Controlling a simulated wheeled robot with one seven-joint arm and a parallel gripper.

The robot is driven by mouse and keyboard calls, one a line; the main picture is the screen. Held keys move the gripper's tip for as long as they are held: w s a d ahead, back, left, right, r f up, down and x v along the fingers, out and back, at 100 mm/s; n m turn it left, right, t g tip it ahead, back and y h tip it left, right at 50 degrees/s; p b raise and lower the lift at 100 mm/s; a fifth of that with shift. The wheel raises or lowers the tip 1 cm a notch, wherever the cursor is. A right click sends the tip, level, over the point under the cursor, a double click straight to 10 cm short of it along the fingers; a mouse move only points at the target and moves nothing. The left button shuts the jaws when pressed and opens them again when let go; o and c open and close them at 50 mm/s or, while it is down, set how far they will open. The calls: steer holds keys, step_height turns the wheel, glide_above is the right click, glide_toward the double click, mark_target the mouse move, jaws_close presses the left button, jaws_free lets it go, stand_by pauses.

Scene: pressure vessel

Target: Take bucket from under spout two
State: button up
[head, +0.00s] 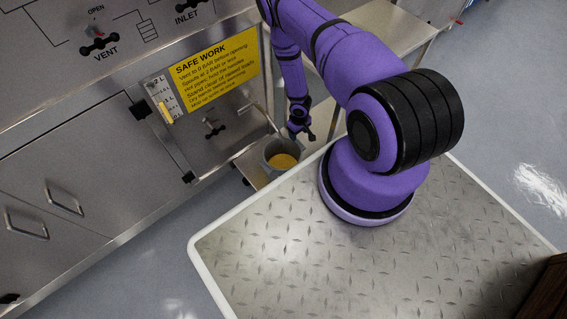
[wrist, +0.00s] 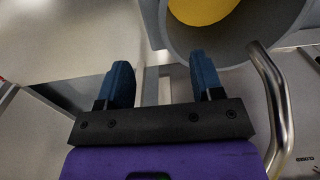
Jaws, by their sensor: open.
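A grey bucket (head: 281,157) with yellow contents stands on a low metal shelf at the front of the steel panel in the head view. In the wrist view the bucket (wrist: 245,50) is at the top right, with its yellow contents partly cut off by the frame edge. In the head view my gripper (head: 300,131) is beside the bucket's right edge.
A yellow "SAFE WORK" sign (head: 211,72) and a level gauge (head: 164,101) are on the steel panel, with a black valve handle (head: 213,128) below. A metal table (head: 385,30) stands behind my arm. Cupboard doors (head: 50,205) are at the left.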

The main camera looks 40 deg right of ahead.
mark_target(299, 143)
steer(key=shift+d+f, duration=0.15)
steer(key=shift+f, duration=2.15)
steer(key=shift+d+f, duration=0.15)
steer(key=shift+f, duration=2.15)
jaws_close()
